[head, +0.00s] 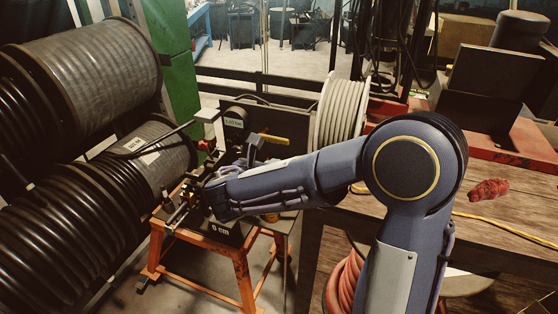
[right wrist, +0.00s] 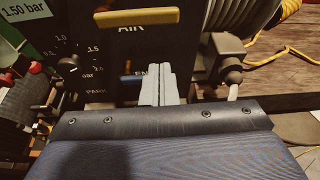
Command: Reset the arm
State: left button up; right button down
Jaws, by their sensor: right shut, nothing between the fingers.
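My right arm (head: 270,185) reaches in from the right across the head view to the crimper machine (head: 237,127) on its orange stand (head: 245,275). In the right wrist view my right gripper (right wrist: 160,78) is shut with nothing between its fingers. It stands in front of the dark panel, below the yellow handle (right wrist: 137,17) marked AIR. A blue part (right wrist: 132,80) is just left of the fingertips and partly hidden; whether they touch I cannot tell. The yellow handle also shows in the head view (head: 272,138). My left gripper is not in view.
Large black hose reels (head: 100,70) fill the left side. A pale hose coil (head: 340,112) stands behind my arm. A wooden bench (head: 505,215) with a red rag (head: 488,190) and a yellow cord is at the right. A red hose coil (head: 345,280) sits below the bench.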

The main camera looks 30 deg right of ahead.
jog(key=v, duration=0.7)
jog(key=s+d+f+m+g+y, duration=0.3)
jog(key=s+f+m+y, duration=0.1)
jog(key=s+m, duration=0.4)
jog(key=s+d+f+m+g+y, duration=0.3)
jog(key=s+f+m, duration=0.25)
jog(key=s, duration=0.35)
jog(key=s+a+m+t+y, duration=0.2)
jog(key=s+a+m+y, duration=0.4)
jog(key=m, duration=0.8)
jog(key=shift+s+a+r+m+t+y, duration=0.25)
jog(key=shift+a+r+m+t+y, duration=0.2)
jog(key=shift+a+y, duration=0.5)
jog(key=shift+a+r, duration=0.1)
jog(key=shift+a, duration=0.05)
